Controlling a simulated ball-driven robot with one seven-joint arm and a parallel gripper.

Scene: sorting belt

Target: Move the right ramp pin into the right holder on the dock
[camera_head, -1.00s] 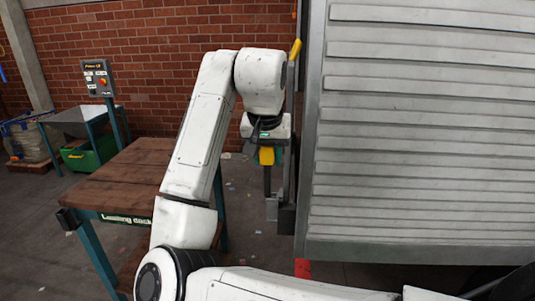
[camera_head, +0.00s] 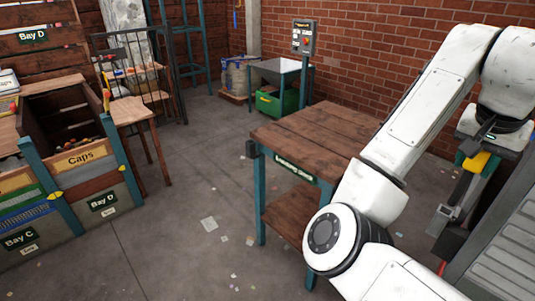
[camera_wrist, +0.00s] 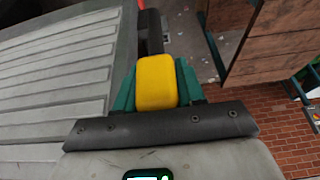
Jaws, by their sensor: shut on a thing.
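My gripper (camera_head: 478,163) is shut on the right ramp pin, at its yellow grip (camera_head: 476,162). In the wrist view the yellow grip (camera_wrist: 157,82) sits between the teal fingers. The pin's dark shaft (camera_head: 460,188) points down towards a grey bracket (camera_head: 446,212) at the ramp's side; I cannot tell whether it is in the bracket. The grey ribbed ramp (camera_head: 505,245) stands at the right edge and fills the left of the wrist view (camera_wrist: 60,65). The loading dock (camera_head: 310,135) is a wooden-topped table left of my gripper. A black holder (camera_head: 251,149) is at its left corner; no right holder is visible.
My arm crosses in front of the dock's right side. A control box (camera_head: 304,38) stands behind the dock, near a green bin (camera_head: 277,103). A crate marked Caps (camera_head: 80,158) and other bays stand at left. Open floor (camera_head: 190,190) with paper scraps lies between.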

